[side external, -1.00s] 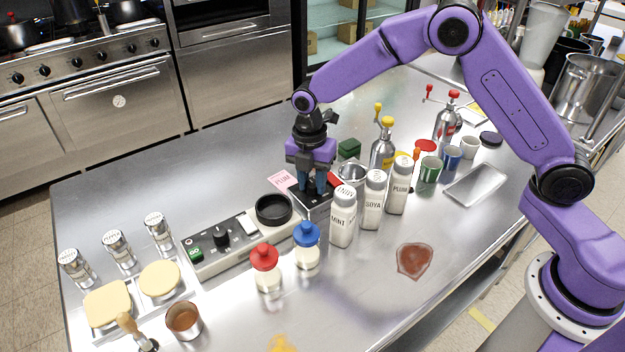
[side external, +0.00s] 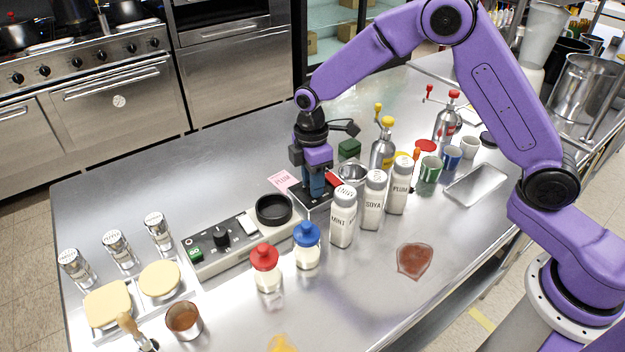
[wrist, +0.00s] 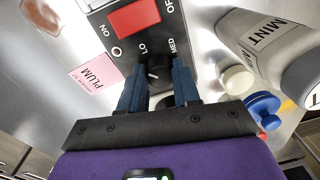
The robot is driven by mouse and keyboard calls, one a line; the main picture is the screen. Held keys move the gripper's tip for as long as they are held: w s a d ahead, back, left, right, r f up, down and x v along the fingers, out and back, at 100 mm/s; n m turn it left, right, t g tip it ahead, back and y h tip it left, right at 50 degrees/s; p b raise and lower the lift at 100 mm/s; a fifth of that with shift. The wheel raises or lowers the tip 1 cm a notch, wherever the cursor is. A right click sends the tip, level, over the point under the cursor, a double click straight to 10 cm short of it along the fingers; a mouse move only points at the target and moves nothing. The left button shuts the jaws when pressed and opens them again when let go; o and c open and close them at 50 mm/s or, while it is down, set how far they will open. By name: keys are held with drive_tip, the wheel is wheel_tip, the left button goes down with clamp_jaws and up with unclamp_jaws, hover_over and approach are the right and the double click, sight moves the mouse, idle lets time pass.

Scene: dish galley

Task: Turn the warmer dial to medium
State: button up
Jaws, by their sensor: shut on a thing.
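The warmer (side external: 318,208) is a small box with a black top panel, behind the shaker bottles in the side view. In the wrist view its panel (wrist: 112,18) shows a red rocker switch (wrist: 135,17) and the printed marks LO and MED. The dark dial (wrist: 155,73) with a white line sits between my fingertips. My gripper (wrist: 158,90) points down and is shut on the dial, one finger on each side. The fingers hide much of the dial, and I cannot tell exactly which mark the line meets. In the side view my gripper (side external: 314,190) hides the dial.
White shaker bottles (side external: 343,218) stand close in front of the warmer. A pink PLUM card (side external: 283,180) lies behind it. A longer control box (side external: 235,240) with a black bowl-like ring (side external: 273,209) is to its left. A steel bowl (side external: 351,173) is to its right.

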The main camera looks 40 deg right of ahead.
drive_tip(key=m, duration=0.4)
drive_tip(key=shift+m, duration=0.3)
drive_tip(key=m, duration=0.4)
drive_tip(key=shift+d+m, duration=0.1)
drive_tip(key=shift+m, duration=0.2)
drive_tip(key=m, duration=0.5)
drive_tip(key=shift+t, duration=0.3)
drive_tip(key=m, duration=0.4)
drive_tip(key=shift+m, duration=0.3)
drive_tip(key=o, duration=1.1)
drive_tip(key=shift+c, duration=0.2)
